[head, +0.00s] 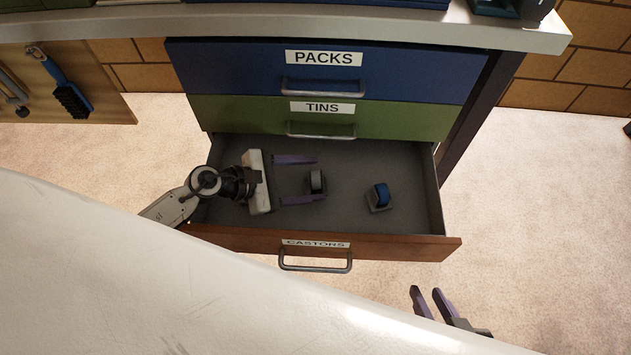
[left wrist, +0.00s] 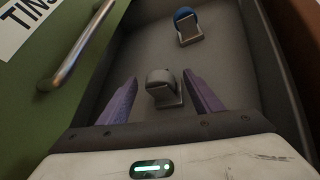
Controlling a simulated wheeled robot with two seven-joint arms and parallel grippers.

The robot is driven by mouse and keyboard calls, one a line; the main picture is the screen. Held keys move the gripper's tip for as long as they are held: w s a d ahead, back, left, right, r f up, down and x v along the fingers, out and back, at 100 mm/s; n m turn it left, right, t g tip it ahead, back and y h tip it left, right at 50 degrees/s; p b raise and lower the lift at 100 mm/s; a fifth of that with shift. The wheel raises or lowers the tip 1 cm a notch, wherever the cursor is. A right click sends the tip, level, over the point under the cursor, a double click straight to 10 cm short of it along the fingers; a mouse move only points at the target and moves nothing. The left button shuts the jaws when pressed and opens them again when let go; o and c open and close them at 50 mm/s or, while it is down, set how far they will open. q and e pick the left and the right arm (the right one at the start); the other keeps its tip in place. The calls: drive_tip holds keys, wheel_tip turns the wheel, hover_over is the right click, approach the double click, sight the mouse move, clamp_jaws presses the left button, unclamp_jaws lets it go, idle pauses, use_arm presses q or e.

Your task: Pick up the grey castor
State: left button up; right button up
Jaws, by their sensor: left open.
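The grey castor (head: 316,181) stands on the floor of the open castors drawer (head: 388,243), near its middle. My left gripper (head: 320,178) is inside the drawer, open, with one purple finger on either side of the grey castor. In the left wrist view the grey castor (left wrist: 163,88) shows between the two fingertips (left wrist: 160,77), with a gap to each finger. Whether the fingers are low enough to be level with it is hard to tell. My right gripper (head: 425,289) is in front of the drawer, at the lower right, with its fingers apart and nothing between them.
A blue castor (head: 381,195) stands to the right in the same drawer; it also shows in the left wrist view (left wrist: 186,25). The drawer walls surround the left gripper. The packs drawer (head: 235,70) and tins drawer (head: 235,112) above are shut. The worktop (head: 400,28) overhangs them.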

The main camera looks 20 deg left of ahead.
use_arm(q)
drive_tip(key=c, duration=1.1)
drive_tip(key=shift+c, duration=0.7)
drive_tip(key=shift+r, duration=0.15)
